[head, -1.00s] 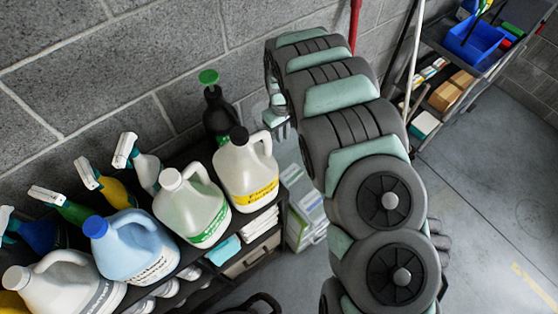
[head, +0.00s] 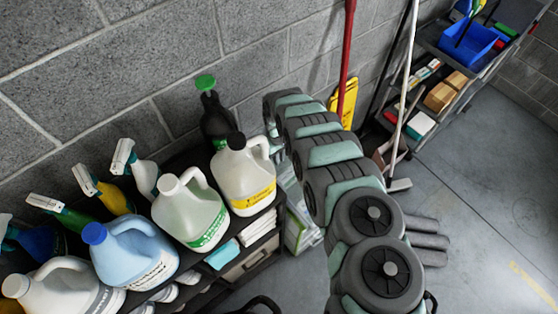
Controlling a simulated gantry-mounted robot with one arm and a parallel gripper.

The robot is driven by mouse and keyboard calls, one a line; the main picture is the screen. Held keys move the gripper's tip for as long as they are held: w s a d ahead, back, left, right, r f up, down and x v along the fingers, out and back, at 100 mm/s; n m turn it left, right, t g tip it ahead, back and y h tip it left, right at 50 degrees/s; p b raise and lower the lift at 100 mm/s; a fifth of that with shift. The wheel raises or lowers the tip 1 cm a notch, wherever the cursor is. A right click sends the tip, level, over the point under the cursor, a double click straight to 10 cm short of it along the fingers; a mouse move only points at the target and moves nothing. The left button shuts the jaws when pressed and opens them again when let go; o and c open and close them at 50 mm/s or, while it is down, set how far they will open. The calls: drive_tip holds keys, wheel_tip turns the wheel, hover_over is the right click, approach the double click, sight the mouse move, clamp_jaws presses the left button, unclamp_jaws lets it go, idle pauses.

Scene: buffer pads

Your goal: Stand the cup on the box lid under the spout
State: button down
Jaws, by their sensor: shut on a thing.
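My arm reaches up the middle of the head view and bends down near the wall. Its end drops behind the white jug with the yellow label (head: 243,180), so my gripper and whatever it holds are hidden. I cannot see the cup. A dark bottle with a green top (head: 206,83) stands at the back of the shelf by the wall; I cannot make out a spout on it. Pale, clear-sided boxes (head: 301,232) show low beside the shelf's right end, partly covered by my arm. I cannot tell which lid is the box lid.
Several jugs, including a blue one (head: 133,250) and a green-labelled one (head: 190,212), and spray bottles crowd the shelf. A red pole (head: 347,55), a yellow sign (head: 345,98) and a broom (head: 399,184) stand along the wall. The floor at right is clear.

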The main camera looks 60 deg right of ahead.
drive_tip(key=shift+f, duration=1.45)
drive_tip(key=shift+f+b, duration=0.15)
drive_tip(key=shift+b, duration=0.2)
drive_tip(key=c, duration=1.5)
unclamp_jaws()
drive_tip(key=shift+r, duration=6.15)
